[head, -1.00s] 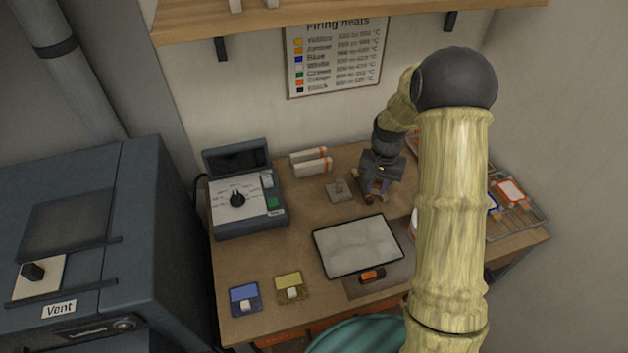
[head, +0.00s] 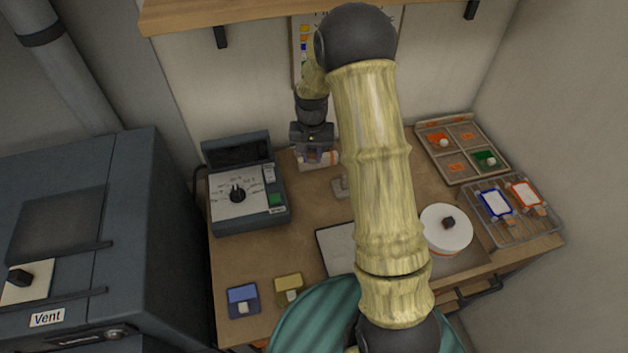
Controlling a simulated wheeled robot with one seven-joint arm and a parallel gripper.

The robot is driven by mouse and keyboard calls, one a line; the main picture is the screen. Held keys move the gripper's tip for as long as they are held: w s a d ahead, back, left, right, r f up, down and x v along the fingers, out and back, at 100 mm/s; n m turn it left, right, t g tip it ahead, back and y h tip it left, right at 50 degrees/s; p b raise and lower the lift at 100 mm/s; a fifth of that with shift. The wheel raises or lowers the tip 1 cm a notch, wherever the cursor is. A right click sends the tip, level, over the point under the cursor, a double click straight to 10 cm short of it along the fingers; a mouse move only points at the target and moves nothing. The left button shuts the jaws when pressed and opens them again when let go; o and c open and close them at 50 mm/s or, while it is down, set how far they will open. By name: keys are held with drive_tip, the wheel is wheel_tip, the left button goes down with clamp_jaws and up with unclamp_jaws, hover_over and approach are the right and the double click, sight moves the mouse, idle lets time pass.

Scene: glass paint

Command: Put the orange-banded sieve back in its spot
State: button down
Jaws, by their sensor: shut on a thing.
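My gripper (head: 315,157) is low over the back of the bench, right of the dial box. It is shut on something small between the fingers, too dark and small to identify. White blocks with orange ends (head: 331,162) are right at the fingers and partly hidden by them. I cannot tell whether the gripper touches them. A round white drum (head: 447,236) with an orange band and dark top knob stands at the right of the bench. I cannot tell which thing is the orange-banded sieve.
The dial box (head: 245,190) stands left of my gripper. A divided tray (head: 460,123) with orange and green pieces and a wire rack (head: 515,232) with framed plates fill the right. Blue (head: 243,300) and yellow (head: 289,288) pieces lie at front. My arm hides mid-bench.

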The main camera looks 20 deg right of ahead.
sight(328, 205)
drive_tip(key=shift+a, duration=0.15)
drive_tip(key=shift+r, duration=0.1)
drive_tip(key=shift+s+d+f+n, duration=0.2)
drive_tip(key=shift+s+f+n, duration=0.1)
drive_tip(key=shift+f+n, duration=0.2)
drive_tip(key=s+d+f+n, duration=0.1)
drive_tip(key=s+f+n, duration=0.1)
drive_tip(key=s+d+f+n, duration=0.1)
drive_tip(key=s+f+n, duration=0.1)
drive_tip(key=n, duration=0.1)
drive_tip(key=s+d+f+n, duration=0.1)
drive_tip(key=s+f+n, duration=0.1)
drive_tip(key=n, duration=0.1)
drive_tip(key=shift+s, duration=0.1)
drive_tip(key=shift+f+b, duration=1.85)
drive_tip(key=shift+f, duration=0.55)
drive_tip(key=shift+f+b, duration=0.35)
drive_tip(key=shift+f, duration=0.15)
